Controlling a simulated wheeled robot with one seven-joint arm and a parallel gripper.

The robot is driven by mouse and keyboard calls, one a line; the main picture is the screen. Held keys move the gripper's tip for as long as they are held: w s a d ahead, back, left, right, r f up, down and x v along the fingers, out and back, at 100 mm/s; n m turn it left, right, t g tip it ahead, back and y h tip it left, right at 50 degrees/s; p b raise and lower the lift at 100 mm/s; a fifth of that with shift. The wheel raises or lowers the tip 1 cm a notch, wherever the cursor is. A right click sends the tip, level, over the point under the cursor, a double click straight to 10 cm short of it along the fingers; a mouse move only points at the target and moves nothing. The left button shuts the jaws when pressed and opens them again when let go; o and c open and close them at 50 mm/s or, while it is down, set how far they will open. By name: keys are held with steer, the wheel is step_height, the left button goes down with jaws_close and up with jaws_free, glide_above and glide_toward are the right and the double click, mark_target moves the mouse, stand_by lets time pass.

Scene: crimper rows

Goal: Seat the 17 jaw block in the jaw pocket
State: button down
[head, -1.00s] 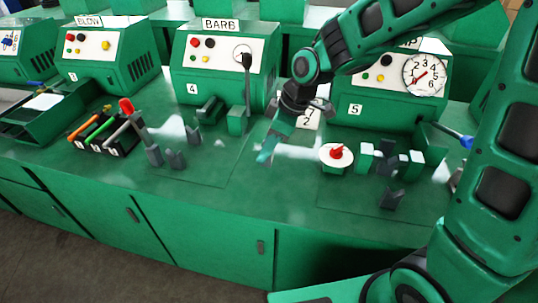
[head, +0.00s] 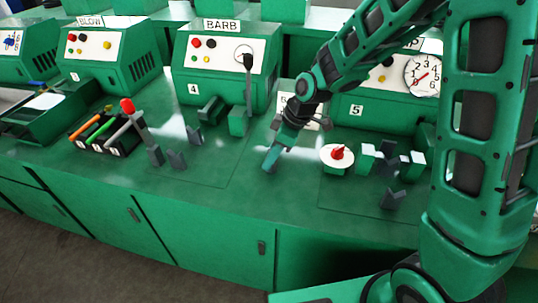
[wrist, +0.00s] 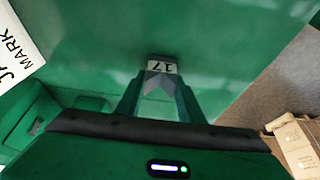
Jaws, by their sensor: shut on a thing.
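The 17 jaw block (wrist: 161,68) is between my fingertips in the wrist view, its white label reading 17 and a grey notched part below the label. My gripper (wrist: 160,88) is shut on it. In the head view my gripper (head: 270,160) points down over the green bench, between machine 4 and the red-knobbed dial, and the block there is too small to make out. I cannot tell which fitting is the jaw pocket. Green and grey fittings stand before machine 4 (head: 238,122) and before machine 5 (head: 367,155).
A white dial with a red knob (head: 338,156) stands right of my gripper. Loose grey notched blocks lie at right (head: 393,200) and left (head: 177,160). A black rack (head: 108,144) of coloured-handled tools is at left. The front middle of the bench is clear.

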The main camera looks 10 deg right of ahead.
steer(key=shift+f, duration=0.1)
steer(key=c, duration=1.2)
jaws_free()
steer(key=v, duration=1.2)
